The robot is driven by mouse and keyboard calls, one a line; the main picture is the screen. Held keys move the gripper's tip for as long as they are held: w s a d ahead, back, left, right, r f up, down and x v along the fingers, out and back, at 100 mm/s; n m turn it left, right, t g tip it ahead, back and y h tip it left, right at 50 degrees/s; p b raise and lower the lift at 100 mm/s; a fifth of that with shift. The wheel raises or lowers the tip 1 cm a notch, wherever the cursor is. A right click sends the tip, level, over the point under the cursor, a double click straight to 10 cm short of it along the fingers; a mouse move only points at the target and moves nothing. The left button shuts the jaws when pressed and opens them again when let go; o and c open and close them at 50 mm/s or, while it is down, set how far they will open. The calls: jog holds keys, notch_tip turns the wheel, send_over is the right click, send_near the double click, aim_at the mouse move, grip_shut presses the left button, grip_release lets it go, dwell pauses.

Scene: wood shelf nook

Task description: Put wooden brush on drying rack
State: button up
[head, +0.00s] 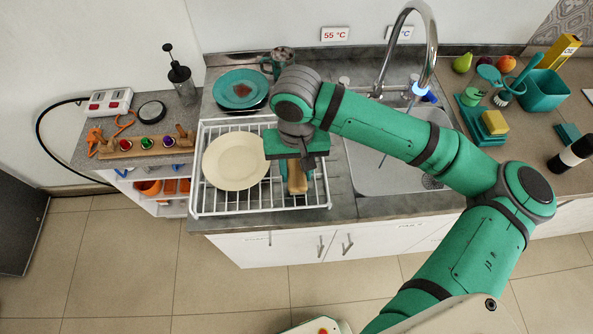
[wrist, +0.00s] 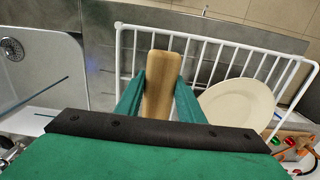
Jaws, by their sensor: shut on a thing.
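The wooden brush (head: 297,178) is a tan, elongated wooden piece, held over the right part of the white wire drying rack (head: 205,213). In the wrist view the brush (wrist: 160,85) lies between the two green fingers of my gripper (wrist: 160,95), which are shut on it. The rack (wrist: 232,45) shows below and around it. My gripper (head: 292,170) points down over the rack, right of the cream plate. The brush's far end is hidden by the gripper. I cannot tell whether the brush touches the wires.
A cream plate (head: 235,162) lies on the rack's left part. A teal plate (head: 240,89) and a mug (head: 279,62) stand behind the rack. The sink (head: 385,170) and its tall tap (head: 432,50) are to the right. Several teal items crowd the far right counter.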

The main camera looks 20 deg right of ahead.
aim_at(297, 170)
jog(key=shift+f, duration=0.35)
jog(key=shift+f, duration=0.2)
jog(key=o, duration=0.9)
notch_tip(297, 170, up, 12)
jog(key=shift+r, duration=0.2)
dwell(0.3)
